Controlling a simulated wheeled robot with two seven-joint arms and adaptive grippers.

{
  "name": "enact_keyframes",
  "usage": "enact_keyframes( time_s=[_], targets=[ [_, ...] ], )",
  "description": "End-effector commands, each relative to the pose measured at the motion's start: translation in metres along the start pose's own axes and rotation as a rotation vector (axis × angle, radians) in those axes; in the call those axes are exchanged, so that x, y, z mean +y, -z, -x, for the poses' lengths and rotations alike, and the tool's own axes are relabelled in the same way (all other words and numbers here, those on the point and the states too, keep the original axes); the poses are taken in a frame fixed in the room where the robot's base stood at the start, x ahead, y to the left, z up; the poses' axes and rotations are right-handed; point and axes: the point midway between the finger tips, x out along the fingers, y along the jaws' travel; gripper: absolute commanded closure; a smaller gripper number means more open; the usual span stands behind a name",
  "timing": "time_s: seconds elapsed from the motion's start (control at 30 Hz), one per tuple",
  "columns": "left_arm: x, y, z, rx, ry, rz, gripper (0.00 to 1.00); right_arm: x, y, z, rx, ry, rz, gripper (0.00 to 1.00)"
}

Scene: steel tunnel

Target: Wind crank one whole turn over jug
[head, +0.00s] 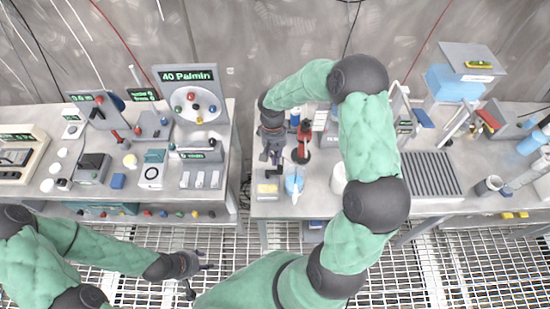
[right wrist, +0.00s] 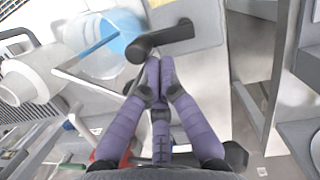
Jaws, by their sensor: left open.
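The black crank (right wrist: 165,38) sits on a pale plate in the right wrist view, its arm slanting from a rounded end at left up to the right. My right gripper (right wrist: 157,72) has its purple fingers drawn together, tips close beside the crank arm; I see no clear hold on it. In the head view my right gripper (head: 272,158) points down over the right bench's left end. The clear jug with blue in it (right wrist: 105,45) stands left of the crank; it also shows in the head view (head: 294,183). My left gripper (head: 190,268) is open and empty, low in front of the benches.
A red item (head: 301,150) stands behind the jug and a white cylinder (head: 338,178) to its right, partly behind my right arm. A yellow block (head: 267,188) lies near the front edge. A gap separates the two benches. The left bench (head: 215,200) is crowded with devices.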

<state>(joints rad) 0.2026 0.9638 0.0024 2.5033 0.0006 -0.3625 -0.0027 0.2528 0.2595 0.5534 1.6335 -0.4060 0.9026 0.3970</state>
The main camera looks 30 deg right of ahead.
Motion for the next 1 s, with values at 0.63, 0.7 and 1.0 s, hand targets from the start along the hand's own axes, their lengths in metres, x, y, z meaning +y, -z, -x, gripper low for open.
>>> enact_keyframes(
  time_s=[0.63, 0.7, 1.0],
  targets=[
    [0.0000, 0.0000, 0.0001, 0.000, 0.000, 0.000, 0.52, 0.0023, -0.0064, -0.0015, -0.001, 0.025, -0.099, 1.00],
    [0.0001, 0.0000, 0.0002, 0.000, 0.000, 0.000, 0.52, 0.0025, -0.0069, -0.0017, -0.001, 0.025, -0.099, 1.00],
    [0.0002, 0.0000, 0.0005, 0.000, 0.000, 0.000, 0.52, 0.0029, -0.0089, -0.0023, -0.001, 0.025, -0.099, 1.00]
  ],
)
